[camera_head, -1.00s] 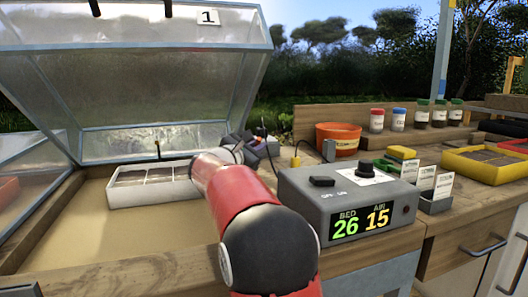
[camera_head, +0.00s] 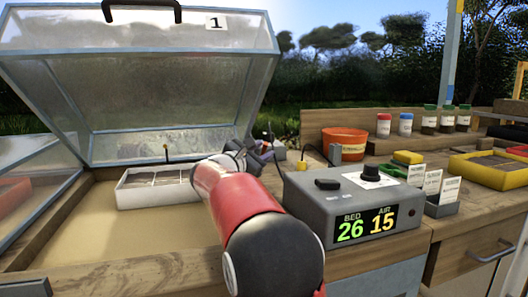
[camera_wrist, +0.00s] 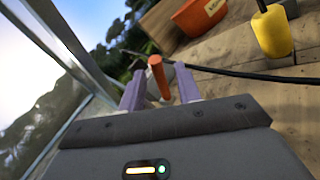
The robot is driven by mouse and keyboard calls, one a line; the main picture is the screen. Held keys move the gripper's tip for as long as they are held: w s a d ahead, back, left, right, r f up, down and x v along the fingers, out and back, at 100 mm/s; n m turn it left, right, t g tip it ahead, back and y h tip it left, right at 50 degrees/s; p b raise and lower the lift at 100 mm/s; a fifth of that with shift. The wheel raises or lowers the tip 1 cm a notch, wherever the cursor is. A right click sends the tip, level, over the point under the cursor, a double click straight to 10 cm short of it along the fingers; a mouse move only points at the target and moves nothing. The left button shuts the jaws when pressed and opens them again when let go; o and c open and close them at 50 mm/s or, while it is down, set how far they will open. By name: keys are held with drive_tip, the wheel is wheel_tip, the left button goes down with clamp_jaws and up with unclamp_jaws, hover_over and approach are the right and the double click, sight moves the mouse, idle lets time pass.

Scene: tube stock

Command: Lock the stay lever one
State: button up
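The lid marked 1 (camera_head: 150,40) stands raised over the bed on the left. In the wrist view an orange-ended lever (camera_wrist: 157,76) stands between the two purple fingers of my gripper (camera_wrist: 160,88). The fingers are apart, with a gap on either side of the orange end; I cannot tell whether either touches it. In the head view my gripper (camera_head: 262,152) is beside the lid's right edge, and my red arm partly hides that area. A thin post with an orange tip (camera_head: 166,148) shows inside the bed; its function is unclear.
A white tray (camera_head: 125,197) lies in the bed. The grey control box (camera_head: 320,222), reading BED 26 and AIR 15, stands right of my arm. An orange pot (camera_head: 345,136), a yellow plug (camera_wrist: 272,32) and a black cable (camera_wrist: 240,74) are near my gripper.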

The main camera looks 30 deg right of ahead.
drive_tip(key=v, duration=0.6)
drive_tip(key=shift+b, duration=0.3)
drive_tip(key=shift+a, duration=0.15)
drive_tip(key=shift+y, duration=0.5)
drive_tip(key=p+x, duration=0.1)
drive_tip(key=x, duration=0.1)
drive_tip(key=r+p+x, duration=0.1)
drive_tip(key=p+x, duration=0.1)
drive_tip(key=x, duration=0.1)
drive_tip(key=p+x, duration=0.1)
drive_tip(key=x, duration=0.1)
drive_tip(key=shift+s+d+r, duration=0.15)
drive_tip(key=shift+s+d, duration=0.1)
drive_tip(key=shift+d, duration=0.1)
clamp_jaws()
